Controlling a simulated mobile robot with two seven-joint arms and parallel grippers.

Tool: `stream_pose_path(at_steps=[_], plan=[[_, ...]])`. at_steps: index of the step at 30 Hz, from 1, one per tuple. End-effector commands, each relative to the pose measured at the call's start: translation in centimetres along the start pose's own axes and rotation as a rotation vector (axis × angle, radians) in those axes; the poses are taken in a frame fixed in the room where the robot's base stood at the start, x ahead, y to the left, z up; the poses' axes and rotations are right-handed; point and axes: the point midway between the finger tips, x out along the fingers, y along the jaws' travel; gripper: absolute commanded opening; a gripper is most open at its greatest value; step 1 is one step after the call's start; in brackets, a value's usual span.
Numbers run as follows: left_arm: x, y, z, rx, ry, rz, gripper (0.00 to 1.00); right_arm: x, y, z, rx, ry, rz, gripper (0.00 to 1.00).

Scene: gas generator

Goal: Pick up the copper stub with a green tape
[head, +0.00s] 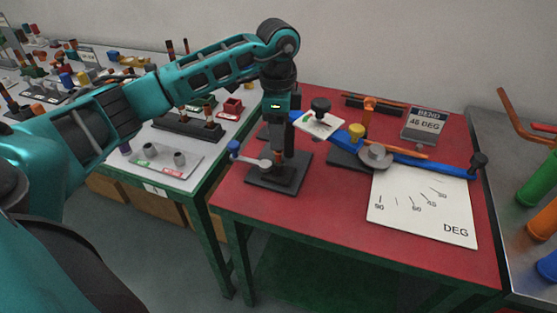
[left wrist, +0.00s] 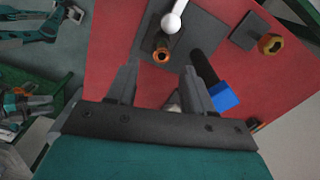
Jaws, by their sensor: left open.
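My left gripper (head: 279,166) points down over a black square base (head: 262,183) on the red table. In the left wrist view its two fingers (left wrist: 160,80) are apart with a gap between them. A copper stub (left wrist: 162,55) shows there as a copper ring seen end-on, upright in a dark holder, just beyond the fingertips and not gripped. In the head view the copper piece (head: 279,155) is mostly hidden by the gripper. I cannot make out green tape on it. My right gripper is not recognisable in either view.
A white degree plate (head: 420,208) and a grey BEND sign (head: 425,125) are further right. The left table (head: 170,172) holds several fittings.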

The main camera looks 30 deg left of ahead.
Motion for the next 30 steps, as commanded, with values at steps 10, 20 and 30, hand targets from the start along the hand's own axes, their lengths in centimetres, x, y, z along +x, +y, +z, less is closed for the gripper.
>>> stream_pose_path(at_steps=[10,20,30], plan=[[4.6,-0.3,-0.1,0.001,-0.001,0.002,0.52,0.0,0.0,0.0,0.0,0.0,0.0,0.54],[4.8,-0.3,-0.1,0.001,-0.001,0.001,0.46,0.0,0.0,0.0,0.0,-0.001,0.0,0.54],[4.8,-0.3,-0.1,0.002,0.0,0.001,0.13,0.0,0.0,0.0,-0.001,-0.001,0.0,0.54]])
